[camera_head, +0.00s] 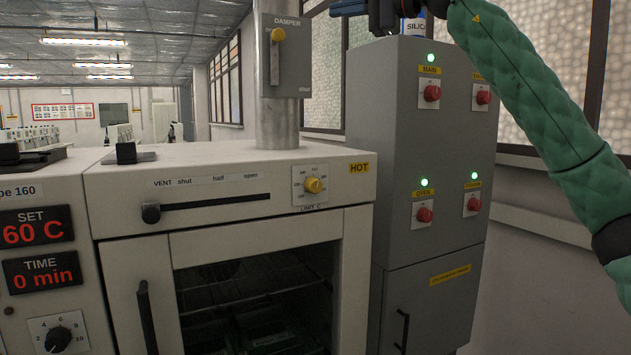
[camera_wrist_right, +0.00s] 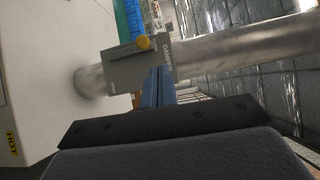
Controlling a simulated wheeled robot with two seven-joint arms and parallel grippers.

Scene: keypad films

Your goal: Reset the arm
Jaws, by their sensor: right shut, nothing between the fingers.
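My right arm, in a green padded sleeve, comes in from the right in the head view and reaches up over the grey switch cabinet (camera_head: 415,150). My right gripper (camera_head: 345,8) shows at the top edge, above the cabinet's left side, partly cut off by the frame. In the right wrist view its blue fingers (camera_wrist_right: 158,88) are shut with nothing between them. They point toward the grey damper box (camera_wrist_right: 140,65) with its yellow knob, and overlap it in the picture; I cannot tell the gap. My left gripper is not in view.
The oven (camera_head: 230,165) stands in the middle with a vent slider, a limit dial and a dark window. A metal duct (camera_head: 278,125) rises from its top and carries the damper box (camera_head: 286,70). The cabinet has red knobs under green lights. A control panel (camera_head: 40,260) is at left.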

